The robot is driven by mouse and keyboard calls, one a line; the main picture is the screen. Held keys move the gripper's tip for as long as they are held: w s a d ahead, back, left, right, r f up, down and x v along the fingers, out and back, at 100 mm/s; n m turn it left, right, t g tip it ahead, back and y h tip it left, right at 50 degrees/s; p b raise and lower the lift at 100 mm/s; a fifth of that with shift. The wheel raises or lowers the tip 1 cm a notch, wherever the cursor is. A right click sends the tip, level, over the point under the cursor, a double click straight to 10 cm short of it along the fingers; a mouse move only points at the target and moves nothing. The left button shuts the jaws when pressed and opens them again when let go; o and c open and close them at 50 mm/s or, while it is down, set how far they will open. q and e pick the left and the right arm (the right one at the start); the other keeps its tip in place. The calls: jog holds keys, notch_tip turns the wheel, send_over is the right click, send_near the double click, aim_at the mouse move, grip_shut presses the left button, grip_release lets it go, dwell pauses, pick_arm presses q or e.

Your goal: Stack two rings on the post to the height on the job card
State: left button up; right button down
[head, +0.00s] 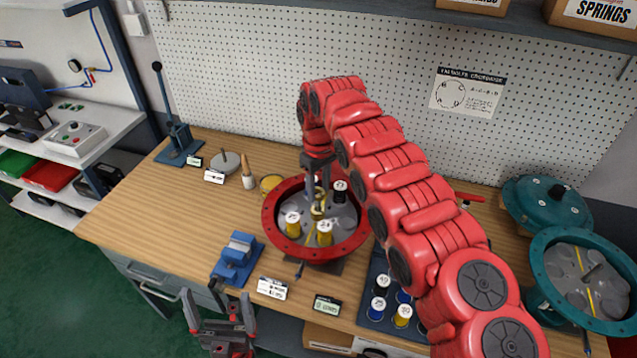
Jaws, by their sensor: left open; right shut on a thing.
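A red round housing (270,228) stands on the bench. Inside are yellow numbered cylinders (293,226) and (325,237), and a dark numbered cylinder (340,193). A brass-yellow piece (318,211) stands near its middle; whether it is the post or a ring is unclear. My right gripper (318,182) points down over the housing, shut on a small yellowish piece, mostly hidden by the fingers. My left gripper (222,322) is open and empty before the bench's front edge. A white card (272,288) and a dark-edged card (327,305) lie in front; their text is unreadable.
A dark blue tray (366,309) holds several numbered cylinders, partly behind my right arm. A blue vise (237,257) stands left of the housing. A lever press (178,140) is at the back left. Teal housings (545,250) stand right.

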aim_at(319, 201)
jog(key=shift+f, duration=0.3)
jog(key=shift+f+b, duration=1.3)
jog(key=shift+f, duration=0.7)
jog(key=shift+f, duration=0.1)
jog(key=shift+c, duration=1.5)
grip_release()
